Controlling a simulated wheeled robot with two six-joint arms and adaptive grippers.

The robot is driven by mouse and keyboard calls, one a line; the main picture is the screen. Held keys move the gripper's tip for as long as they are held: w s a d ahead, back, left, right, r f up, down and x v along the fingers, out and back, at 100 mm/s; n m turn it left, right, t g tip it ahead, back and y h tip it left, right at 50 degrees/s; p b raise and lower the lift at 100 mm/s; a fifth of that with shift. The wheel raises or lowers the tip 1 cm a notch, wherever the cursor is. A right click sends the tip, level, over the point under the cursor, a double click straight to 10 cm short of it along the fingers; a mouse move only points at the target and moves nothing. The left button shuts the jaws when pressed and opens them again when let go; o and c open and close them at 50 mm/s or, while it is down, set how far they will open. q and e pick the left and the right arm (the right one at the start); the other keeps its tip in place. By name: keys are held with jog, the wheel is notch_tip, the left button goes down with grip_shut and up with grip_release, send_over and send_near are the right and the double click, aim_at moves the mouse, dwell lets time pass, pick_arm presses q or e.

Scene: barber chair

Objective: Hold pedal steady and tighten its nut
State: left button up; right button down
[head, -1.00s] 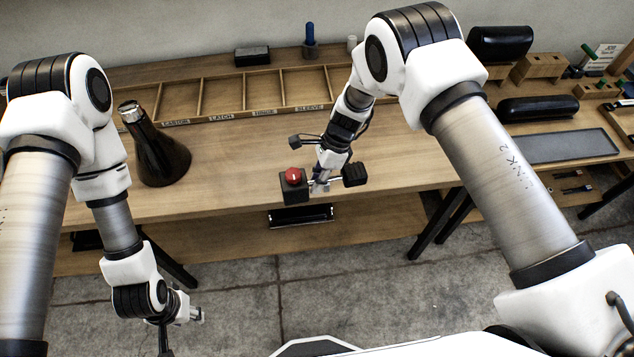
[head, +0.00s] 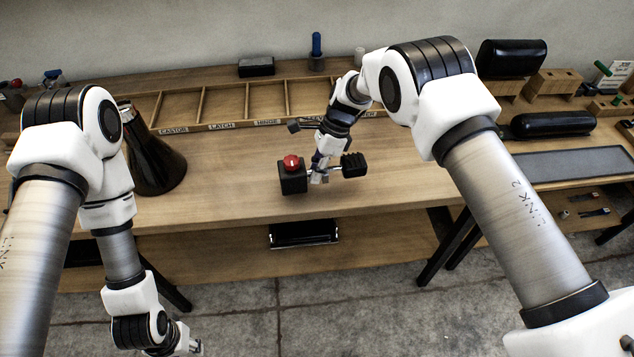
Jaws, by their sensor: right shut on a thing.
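The pedal shows as a black ribbed pad (head: 353,165) on a short silver bar, with a black block (head: 291,180) at the bar's left end. A round red knob (head: 291,161) sits on top of that block; I cannot tell whether it is the nut. My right gripper (head: 320,176) is shut on the silver bar between pad and block. The pedal appears just above the front of the bench top (head: 230,180). My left gripper (head: 195,347) is low at the bottom left, in front of the bench and away from the pedal. Its fingers are too small to read.
A dark bottle-shaped object (head: 155,165) stands on the bench beside my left arm. A labelled wooden divider tray (head: 225,127) runs along the back. A grey mat (head: 575,165) lies at right. A black tray (head: 303,233) sits below the bench's front edge.

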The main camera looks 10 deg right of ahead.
jog(key=shift+w+a+f+b, duration=0.1)
jog(key=shift+w+f+b, duration=0.2)
jog(key=shift+w+b, duration=0.7)
jog(key=shift+w+a+f+b, duration=0.1)
jog(key=shift+w+f+b, duration=0.15)
jog(key=shift+w+b, duration=0.75)
jog(key=w+b, duration=0.1)
jog(key=b, duration=0.1)
jog(key=w+b, duration=0.1)
jog(key=b, duration=0.2)
jog(key=shift+w+a+f+b, duration=0.1)
jog(key=shift+w+f+b, duration=0.1)
jog(key=shift+f+b, duration=0.15)
jog(key=shift+w+f+b, duration=0.1)
jog(key=shift+w+b, duration=0.35)
jog(key=shift+b, duration=0.65)
jog(key=shift+w, duration=0.1)
jog(key=shift+w+r, duration=0.1)
jog(key=shift+r, duration=0.1)
jog(key=shift+f+b, duration=0.55)
jog(key=shift+f, duration=0.1)
